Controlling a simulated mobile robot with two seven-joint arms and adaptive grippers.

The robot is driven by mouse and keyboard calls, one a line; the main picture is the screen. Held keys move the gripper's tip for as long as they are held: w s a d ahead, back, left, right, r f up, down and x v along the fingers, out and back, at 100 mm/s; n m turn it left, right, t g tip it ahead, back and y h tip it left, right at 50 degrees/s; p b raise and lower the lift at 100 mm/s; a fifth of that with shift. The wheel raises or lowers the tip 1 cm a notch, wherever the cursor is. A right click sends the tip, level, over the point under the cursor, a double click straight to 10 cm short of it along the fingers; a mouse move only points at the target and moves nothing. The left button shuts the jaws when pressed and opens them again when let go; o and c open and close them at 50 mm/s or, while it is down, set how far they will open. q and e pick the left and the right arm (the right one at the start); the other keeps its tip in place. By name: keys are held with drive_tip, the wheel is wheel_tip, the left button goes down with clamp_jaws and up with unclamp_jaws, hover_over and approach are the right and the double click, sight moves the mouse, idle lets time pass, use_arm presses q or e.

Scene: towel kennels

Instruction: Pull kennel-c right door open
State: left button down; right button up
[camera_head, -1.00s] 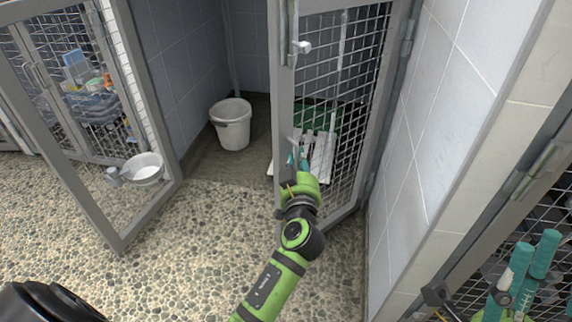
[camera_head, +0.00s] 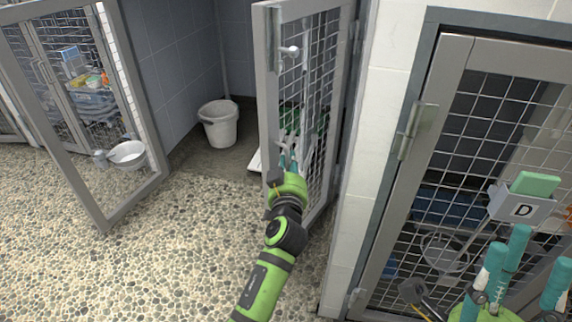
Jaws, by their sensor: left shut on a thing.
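The kennel-c right door (camera_head: 327,90), a grey frame with wire mesh, stands swung outward, hinged on its right side at the tiled pillar. My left gripper (camera_head: 287,158) is shut on the left edge of this door, low down; the wrist partly hides the contact, so the exact part held is unclear. My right gripper (camera_head: 520,280) is at the bottom right in front of the neighbouring kennel, its teal fingers spread and empty.
The left door (camera_head: 152,130) also stands open. A white bucket (camera_head: 220,124) is inside the kennel, and a metal bowl (camera_head: 128,154) shows through the left door. The pebbled floor (camera_head: 180,260) is clear.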

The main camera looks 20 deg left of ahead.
use_arm(q)
drive_tip(key=shift+w+d+r, duration=0.1)
drive_tip(key=shift+d+r, duration=0.1)
drive_tip(key=shift+r, duration=0.05)
drive_tip(key=c, duration=1.2)
unclamp_jaws()
drive_tip(key=shift+w+f, duration=0.1)
drive_tip(key=shift+f, duration=0.05)
